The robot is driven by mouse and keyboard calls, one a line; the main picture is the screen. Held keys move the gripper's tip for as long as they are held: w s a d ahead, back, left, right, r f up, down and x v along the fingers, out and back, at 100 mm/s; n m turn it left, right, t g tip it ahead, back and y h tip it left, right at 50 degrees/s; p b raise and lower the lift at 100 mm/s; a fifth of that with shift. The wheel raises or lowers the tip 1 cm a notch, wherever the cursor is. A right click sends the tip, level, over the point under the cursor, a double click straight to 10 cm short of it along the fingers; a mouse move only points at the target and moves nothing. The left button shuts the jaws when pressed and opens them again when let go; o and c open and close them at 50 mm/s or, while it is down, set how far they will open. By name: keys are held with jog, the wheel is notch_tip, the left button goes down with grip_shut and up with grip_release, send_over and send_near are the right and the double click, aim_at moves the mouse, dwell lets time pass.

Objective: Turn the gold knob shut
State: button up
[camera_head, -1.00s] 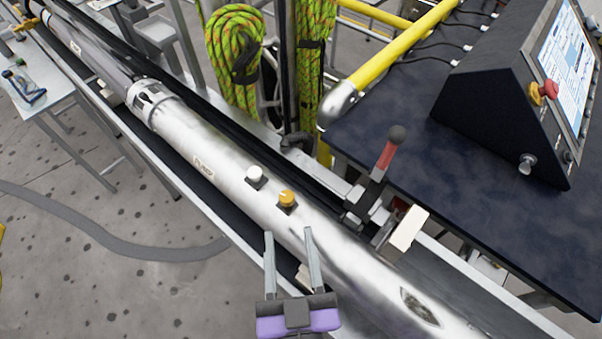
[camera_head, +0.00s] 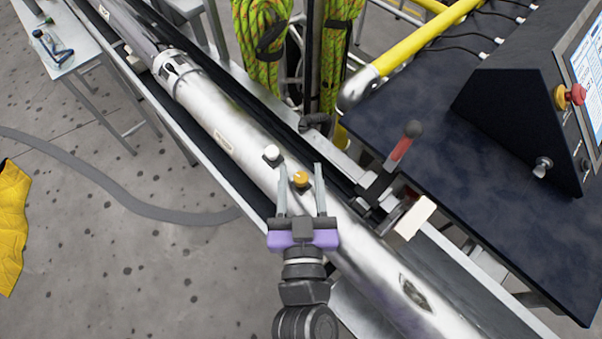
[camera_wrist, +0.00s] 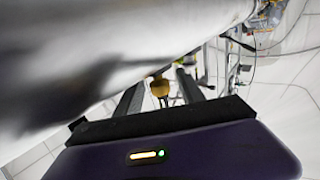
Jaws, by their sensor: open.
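The gold knob (camera_head: 300,178) sits on top of the long silver tube, just right of a similar white knob (camera_head: 271,153). My gripper (camera_head: 299,178) is open, with one finger on each side of the gold knob in the head view. In the wrist view the gold knob (camera_wrist: 159,85) shows between the two fingers (camera_wrist: 158,88), near their far ends. I cannot tell whether either finger touches it. The silver tube (camera_head: 235,122) runs diagonally and fills the upper left of the wrist view (camera_wrist: 90,50).
A red-handled clamp (camera_head: 400,150) stands beside the tube on the right, near a dark table (camera_head: 450,180) with a control box (camera_head: 515,115). Green ropes (camera_head: 262,45) hang behind the tube. Open floor (camera_head: 130,260) lies at the lower left.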

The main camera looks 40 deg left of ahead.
jog(key=shift+c, duration=0.5)
grip_shut()
jog(key=shift+f, duration=0.1)
jog(key=shift+f+b, duration=0.1)
jog(key=shift+b, duration=0.5)
